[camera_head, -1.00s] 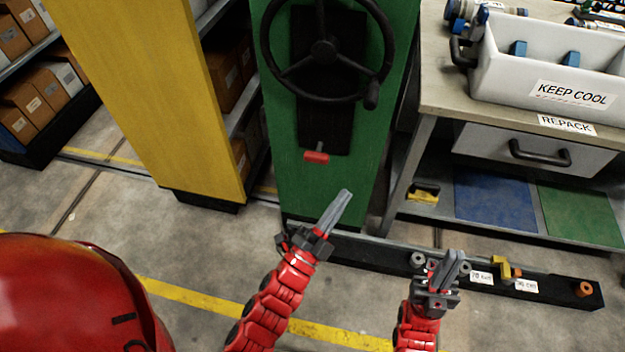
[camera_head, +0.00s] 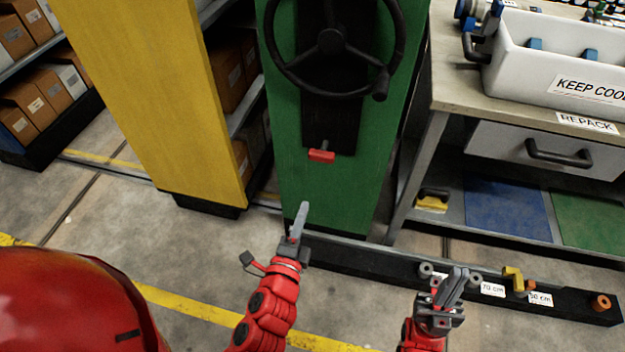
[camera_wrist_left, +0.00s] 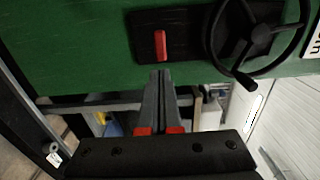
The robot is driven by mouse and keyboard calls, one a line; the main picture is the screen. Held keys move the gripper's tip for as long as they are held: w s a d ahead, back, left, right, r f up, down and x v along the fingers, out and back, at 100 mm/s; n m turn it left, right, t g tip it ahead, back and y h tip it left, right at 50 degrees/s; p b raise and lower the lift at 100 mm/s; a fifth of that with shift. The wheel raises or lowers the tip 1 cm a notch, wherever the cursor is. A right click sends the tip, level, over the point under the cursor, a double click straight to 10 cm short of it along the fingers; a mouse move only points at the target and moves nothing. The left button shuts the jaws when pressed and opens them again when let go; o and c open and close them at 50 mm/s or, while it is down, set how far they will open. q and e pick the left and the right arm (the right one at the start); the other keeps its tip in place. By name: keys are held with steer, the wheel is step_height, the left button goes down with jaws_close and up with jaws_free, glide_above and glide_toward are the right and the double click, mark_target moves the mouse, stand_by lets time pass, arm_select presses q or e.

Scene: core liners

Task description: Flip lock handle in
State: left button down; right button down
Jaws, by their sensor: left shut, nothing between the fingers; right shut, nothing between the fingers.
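The red lock handle (camera_head: 322,156) sticks out of the black plate low on the green panel (camera_head: 300,190), below the black handwheel (camera_head: 331,42). It lies crosswise in the head view. In the left wrist view the red handle (camera_wrist_left: 160,45) shows just beyond the fingertips of my left gripper (camera_wrist_left: 161,74). In the head view my left gripper (camera_head: 302,206) is shut and empty, below and a little left of the handle, apart from it. My right gripper (camera_head: 460,275) is shut and empty, lower right, in front of the black floor rail.
A yellow panel (camera_head: 160,90) stands left of the green one. At right is a workbench (camera_head: 470,95) with a white KEEP COOL bin (camera_head: 560,60) and a drawer. A low black rail (camera_head: 380,260) with several fittings runs along the floor. Open floor lies at front left.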

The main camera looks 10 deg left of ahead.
mark_target(320, 158)
arm_select(q)
steer(key=w+p, duration=0.1)
steer(key=w, duration=1.1)
steer(key=shift+w, duration=0.9)
steer(key=w, duration=0.4)
steer(key=shift+w, duration=0.15)
steer(key=shift+r, duration=0.15)
